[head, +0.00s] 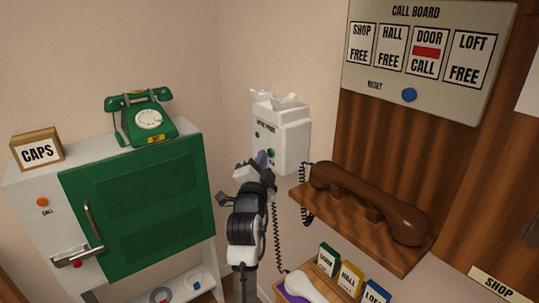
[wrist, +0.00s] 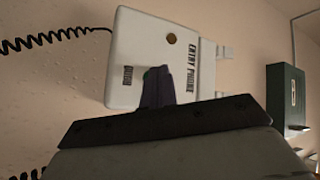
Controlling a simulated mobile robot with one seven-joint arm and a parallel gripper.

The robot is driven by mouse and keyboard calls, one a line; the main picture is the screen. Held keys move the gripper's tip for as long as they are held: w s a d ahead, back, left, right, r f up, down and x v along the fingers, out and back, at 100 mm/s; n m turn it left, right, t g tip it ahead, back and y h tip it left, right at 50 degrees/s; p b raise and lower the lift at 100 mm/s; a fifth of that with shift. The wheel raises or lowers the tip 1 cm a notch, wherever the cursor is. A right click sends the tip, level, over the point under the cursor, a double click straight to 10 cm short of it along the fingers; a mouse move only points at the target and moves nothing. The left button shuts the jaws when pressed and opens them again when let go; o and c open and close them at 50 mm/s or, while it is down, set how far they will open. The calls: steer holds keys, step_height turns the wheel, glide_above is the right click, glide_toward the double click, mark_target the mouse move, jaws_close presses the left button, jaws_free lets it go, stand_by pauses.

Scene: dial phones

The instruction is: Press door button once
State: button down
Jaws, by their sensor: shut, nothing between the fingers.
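The white entry phone (head: 292,145) hangs on the wall near the corner, its top cradle empty. Its green button (head: 271,153) shows on the front face, just beside my fingertips. My gripper (head: 262,160) is shut and empty, pointing at the lower front of the phone. In the wrist view the shut purple-grey fingers (wrist: 156,86) overlap the entry phone (wrist: 150,45) close to its small label, which seems to read DOOR. Only a green sliver of the button shows there; the fingers hide the rest. I cannot tell whether they touch it.
The call board (head: 428,48) shows a red mark and CALL under DOOR; SHOP, HALL and LOFT read FREE. A brown handset (head: 370,200) lies on a wooden shelf at right. A green dial phone (head: 142,118) stands on the cabinet at left. A coiled cord hangs beside my arm.

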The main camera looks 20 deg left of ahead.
steer(key=shift+w+d, duration=0.25)
steer(key=shift+w, duration=0.05)
stand_by(0.7)
stand_by(0.3)
steer(key=shift+s+a+b, duration=0.5)
steer(key=shift+s+b, duration=0.1)
steer(key=shift+s, duration=0.05)
steer(key=shift+s, duration=0.1)
steer(key=s+a+b, duration=0.1)
steer(key=s, duration=0.1)
steer(key=s+a+b, duration=0.1)
steer(key=a, duration=0.1)
steer(key=shift+s+b, duration=0.3)
steer(key=shift+s, duration=0.1)
stand_by(0.3)
